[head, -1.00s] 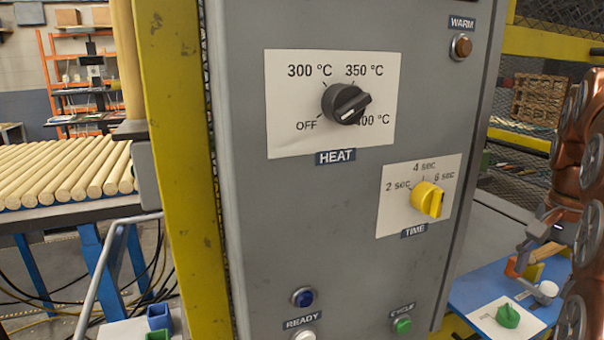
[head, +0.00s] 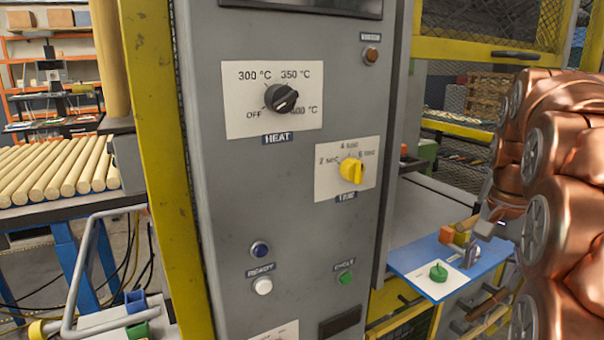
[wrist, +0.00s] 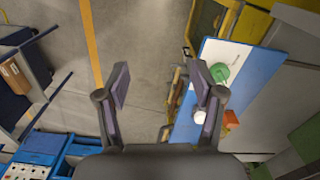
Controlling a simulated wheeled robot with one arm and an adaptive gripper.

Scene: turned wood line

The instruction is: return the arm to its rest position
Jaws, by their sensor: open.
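My gripper (wrist: 160,77) is open in the wrist view, with its two dark fingers wide apart and nothing between them. The right finger overlaps the view of a blue panel (wrist: 247,65) with a green knob (wrist: 219,72) and an orange block (wrist: 231,118). My copper-coloured arm is folded at the right of the head view, beside the same blue panel (head: 408,262). I cannot make out the fingers clearly in the head view.
A grey control cabinet (head: 225,190) with a black heat knob (head: 281,98) and yellow time knob (head: 351,170) fills the middle. A yellow post (head: 160,170) borders it. Wooden rods (head: 60,170) lie on a rack at left. Mesh fencing (head: 490,25) stands behind.

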